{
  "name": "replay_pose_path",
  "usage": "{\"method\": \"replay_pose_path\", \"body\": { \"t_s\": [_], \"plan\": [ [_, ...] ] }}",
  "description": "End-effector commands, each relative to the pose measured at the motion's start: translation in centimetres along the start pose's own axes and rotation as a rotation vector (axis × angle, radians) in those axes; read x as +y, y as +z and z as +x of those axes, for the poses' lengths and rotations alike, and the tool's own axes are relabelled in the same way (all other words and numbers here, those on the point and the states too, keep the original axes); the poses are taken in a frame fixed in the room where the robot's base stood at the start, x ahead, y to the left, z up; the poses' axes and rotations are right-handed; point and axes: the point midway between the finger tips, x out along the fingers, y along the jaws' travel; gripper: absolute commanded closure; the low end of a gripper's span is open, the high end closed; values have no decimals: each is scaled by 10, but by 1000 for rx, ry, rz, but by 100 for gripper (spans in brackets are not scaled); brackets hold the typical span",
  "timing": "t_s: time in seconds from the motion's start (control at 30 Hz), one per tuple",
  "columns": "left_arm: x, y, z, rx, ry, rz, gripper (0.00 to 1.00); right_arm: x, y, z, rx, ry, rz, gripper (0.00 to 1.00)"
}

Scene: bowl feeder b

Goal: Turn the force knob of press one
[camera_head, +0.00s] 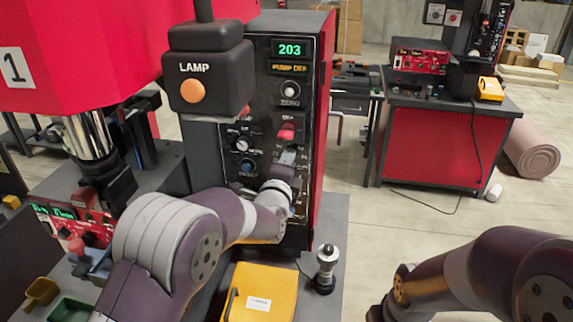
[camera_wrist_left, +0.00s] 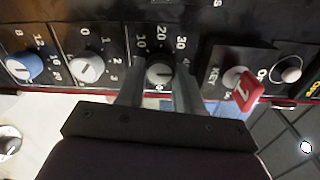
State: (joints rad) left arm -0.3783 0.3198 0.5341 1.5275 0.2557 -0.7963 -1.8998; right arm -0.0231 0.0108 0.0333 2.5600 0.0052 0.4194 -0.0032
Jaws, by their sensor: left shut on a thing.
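Press one stands at the left, with a red head (camera_head: 90,50) marked 1 and a black control panel (camera_head: 262,60) on its red cabinet. My left gripper (camera_head: 289,160) is at the panel's right column, below a red key tag. In the left wrist view my left gripper (camera_wrist_left: 160,88) has a finger on each side of a grey knob (camera_wrist_left: 160,72) with a scale of 10 to 30 and more, and is shut on it. The knob's name is not readable, and my gripper hides it in the head view. My right arm is at the lower right, its gripper out of frame.
In the left wrist view a white knob (camera_wrist_left: 86,68) and a blue knob (camera_wrist_left: 24,67) sit left of the held knob, and the red key tag (camera_wrist_left: 248,92) sits right. A lamp box (camera_head: 207,75) stands before the panel. A yellow case (camera_head: 262,292) lies below.

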Motion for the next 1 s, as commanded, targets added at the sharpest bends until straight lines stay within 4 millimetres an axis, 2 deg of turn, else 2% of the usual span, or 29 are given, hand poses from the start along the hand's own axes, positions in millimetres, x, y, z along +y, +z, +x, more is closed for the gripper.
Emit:
{"method": "replay_pose_path", "body": {
  "t_s": [0.37,0.4,0.47,0.8,0.87,1.0],
  "plan": [
    [2,-1,0,3,4,4,95,0,0,0,0,0,0,35],
    [2,-1,0,3,4,4,55,0,0,0,0,0,0,35],
    [2,-1,0,2,4,4,39,0,0,0,0,0,0,35],
    [1,-1,-4,1,2,3,39,0,0,2,0,0,0,35],
    [2,-1,-11,1,1,2,39,0,1,6,0,0,0,35],
    [4,-1,-43,1,0,2,39,0,2,18,0,0,0,35]
  ]
}}
